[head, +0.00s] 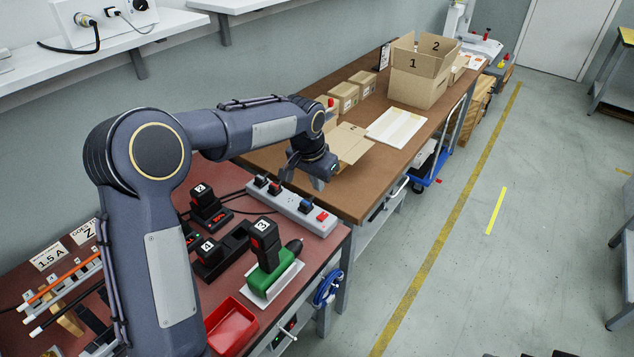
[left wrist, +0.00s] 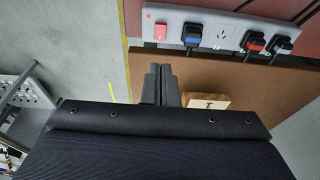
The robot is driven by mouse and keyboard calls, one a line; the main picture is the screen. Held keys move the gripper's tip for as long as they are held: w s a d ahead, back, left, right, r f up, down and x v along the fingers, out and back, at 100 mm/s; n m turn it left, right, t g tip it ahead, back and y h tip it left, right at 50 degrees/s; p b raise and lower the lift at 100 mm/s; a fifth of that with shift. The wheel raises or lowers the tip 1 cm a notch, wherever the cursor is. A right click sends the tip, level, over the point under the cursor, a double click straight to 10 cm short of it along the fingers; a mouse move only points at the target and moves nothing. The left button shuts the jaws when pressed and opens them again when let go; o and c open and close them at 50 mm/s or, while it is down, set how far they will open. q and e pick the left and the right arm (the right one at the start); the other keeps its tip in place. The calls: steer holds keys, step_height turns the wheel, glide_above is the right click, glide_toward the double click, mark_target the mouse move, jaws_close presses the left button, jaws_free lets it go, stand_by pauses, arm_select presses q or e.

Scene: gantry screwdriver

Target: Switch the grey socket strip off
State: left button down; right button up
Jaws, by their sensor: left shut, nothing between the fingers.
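The grey socket strip (head: 291,203) lies along the right end of the red-brown bench top. Its red rocker switch (head: 322,216) is at the end nearest the front edge. Dark plugs with blue and red parts sit in it. The left wrist view shows the strip (left wrist: 222,43) along the top, with the red switch (left wrist: 160,32), a small red dot beside it and one empty outlet. I cannot tell which way the rocker is tipped. My left gripper (head: 318,182) is shut and empty, above and beyond the strip, apart from it. My right gripper is not in view.
A green tool (head: 269,279) on a white stand, black chargers with batteries (head: 209,253) and a red tray (head: 231,325) are near the strip. A brown table (head: 365,190) with cartons (head: 420,77) adjoins. A wooden block (left wrist: 208,101) shows in the wrist view.

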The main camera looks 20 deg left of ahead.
arm_select(q)
glide_toward(320, 217)
steer(key=x, duration=0.5)
steer(key=shift+w+d+f, duration=0.1)
steer(key=shift+w+d, duration=0.1)
steer(key=shift+w, duration=0.25)
steer(key=shift+f, duration=0.55)
steer(key=shift+s+a+f+b, duration=0.1)
steer(key=shift+s+f+b, duration=0.15)
steer(key=shift+f+b, duration=0.55)
steer(key=shift+r, duration=0.4)
steer(key=shift+w+d+r+p, duration=0.25)
steer(key=shift+w+p, duration=0.25)
steer(key=shift+w, duration=0.2)
